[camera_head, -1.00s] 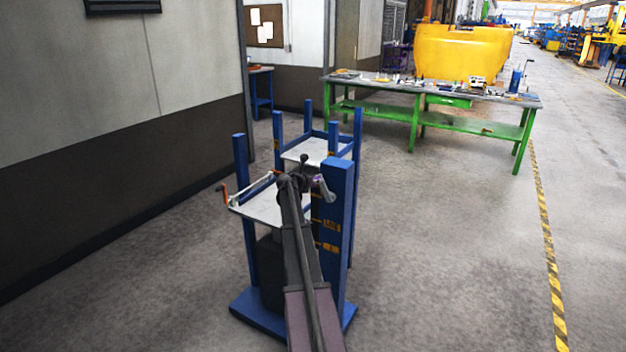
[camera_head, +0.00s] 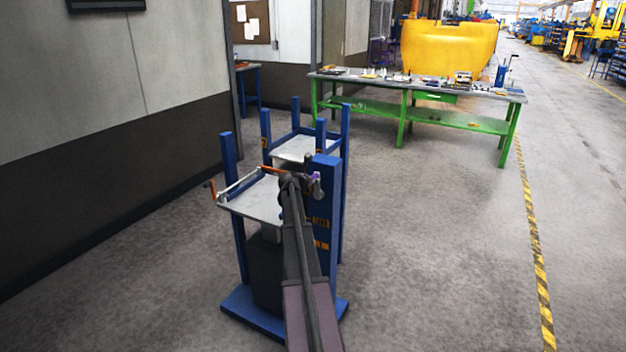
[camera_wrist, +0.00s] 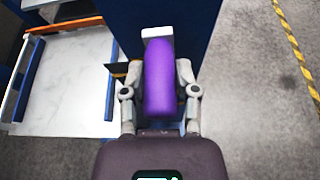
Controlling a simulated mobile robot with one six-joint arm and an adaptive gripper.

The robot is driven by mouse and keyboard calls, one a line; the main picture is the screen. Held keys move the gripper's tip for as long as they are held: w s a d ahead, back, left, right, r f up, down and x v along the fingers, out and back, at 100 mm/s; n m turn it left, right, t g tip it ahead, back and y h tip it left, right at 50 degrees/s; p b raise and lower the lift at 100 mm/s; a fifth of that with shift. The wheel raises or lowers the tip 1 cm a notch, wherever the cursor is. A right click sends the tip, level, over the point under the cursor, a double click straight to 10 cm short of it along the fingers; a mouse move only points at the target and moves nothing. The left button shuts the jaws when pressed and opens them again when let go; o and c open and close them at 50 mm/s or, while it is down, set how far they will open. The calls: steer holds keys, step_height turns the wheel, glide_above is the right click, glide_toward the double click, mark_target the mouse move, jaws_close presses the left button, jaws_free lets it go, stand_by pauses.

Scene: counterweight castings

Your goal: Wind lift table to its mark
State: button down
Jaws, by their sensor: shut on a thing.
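The lift table is a blue frame (camera_head: 230,165) with a pale plate (camera_head: 255,200) between its posts, above a dark block. My gripper (camera_head: 313,184) is beside the thick blue column (camera_head: 328,190) on the right. In the wrist view my gripper (camera_wrist: 160,98) is shut around a purple crank handle (camera_wrist: 160,75), with a finger on each side. A pale crank end (camera_wrist: 157,33) shows beyond the handle. The plate also shows at left in the wrist view (camera_wrist: 65,85). Yellow-orange labels (camera_head: 320,245) are on the column, partly hidden by my arm. Their text is unreadable.
A second blue frame with a pale plate (camera_head: 298,149) stands just behind. A green workbench (camera_head: 410,118) with small items is farther back. A grey wall (camera_head: 150,70) is on the left. Open floor lies right, up to a yellow-black floor stripe (camera_head: 538,255).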

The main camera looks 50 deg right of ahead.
steer(key=shift+s, duration=0.2)
steer(key=shift+c, duration=1.9)
jaws_free()
steer(key=shift+w, duration=0.1)
steer(key=shift+r, duration=0.1)
